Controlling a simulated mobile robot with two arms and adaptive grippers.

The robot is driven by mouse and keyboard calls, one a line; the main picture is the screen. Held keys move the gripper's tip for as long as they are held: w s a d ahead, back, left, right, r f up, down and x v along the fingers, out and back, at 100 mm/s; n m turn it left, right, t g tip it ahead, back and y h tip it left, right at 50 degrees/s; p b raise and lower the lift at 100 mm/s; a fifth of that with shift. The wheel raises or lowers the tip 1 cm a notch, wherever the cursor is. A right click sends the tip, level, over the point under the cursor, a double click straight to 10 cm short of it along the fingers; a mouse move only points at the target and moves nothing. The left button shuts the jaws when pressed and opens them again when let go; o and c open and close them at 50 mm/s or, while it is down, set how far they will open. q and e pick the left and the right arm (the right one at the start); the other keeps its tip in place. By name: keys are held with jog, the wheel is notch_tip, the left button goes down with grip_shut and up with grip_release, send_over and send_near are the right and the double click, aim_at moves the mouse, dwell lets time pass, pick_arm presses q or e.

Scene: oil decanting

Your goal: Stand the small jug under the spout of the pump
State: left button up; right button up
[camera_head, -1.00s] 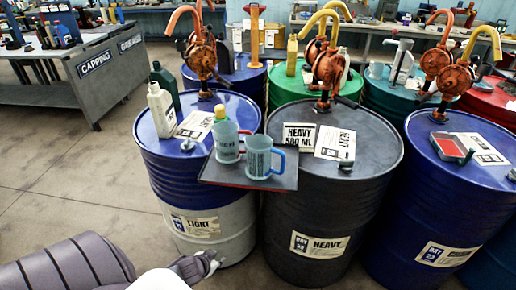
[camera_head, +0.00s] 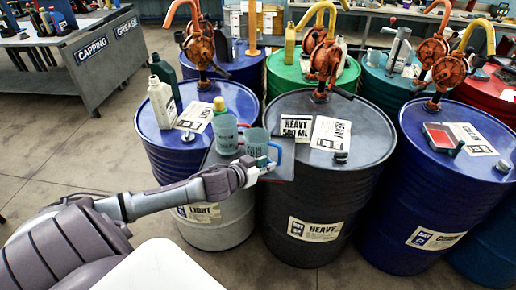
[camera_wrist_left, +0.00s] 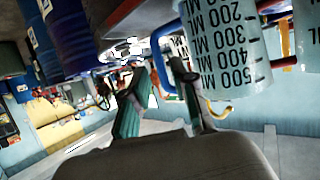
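Two translucent blue graduated jugs stand on a dark tray (camera_head: 283,172) between the LIGHT and HEAVY drums: a left jug (camera_head: 225,133) and a right jug (camera_head: 256,140). My left gripper (camera_head: 264,170) is at the right jug's handle side. In the left wrist view, a jug marked to 500 ML (camera_wrist_left: 228,45) is close, its blue handle (camera_wrist_left: 163,60) near the fingertips. The left fingers (camera_wrist_left: 155,85) are apart. An orange pump (camera_head: 325,68) with a yellow curved spout rises from the HEAVY drum; another orange pump (camera_head: 200,47) stands on the LIGHT drum.
Label cards (camera_head: 330,133) lie on the HEAVY drum (camera_head: 370,150). More drums with pumps crowd behind and right. Floor at left is clear.

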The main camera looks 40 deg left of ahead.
aim_at(279, 159)
pick_arm(q)
jog(key=shift+x, duration=1.15)
jog(key=shift+w+p, duration=0.25)
jog(key=shift+p, duration=0.05)
jog(key=x, duration=0.1)
jog(key=p+x, duration=0.1)
jog(key=x, duration=0.2)
jog(key=shift+w+d+r+p, duration=0.2)
jog(key=shift+p, duration=0.1)
jog(key=shift+w+f, duration=0.2)
jog(key=shift+w, duration=0.05)
jog(key=shift+c, duration=0.2)
grip_shut()
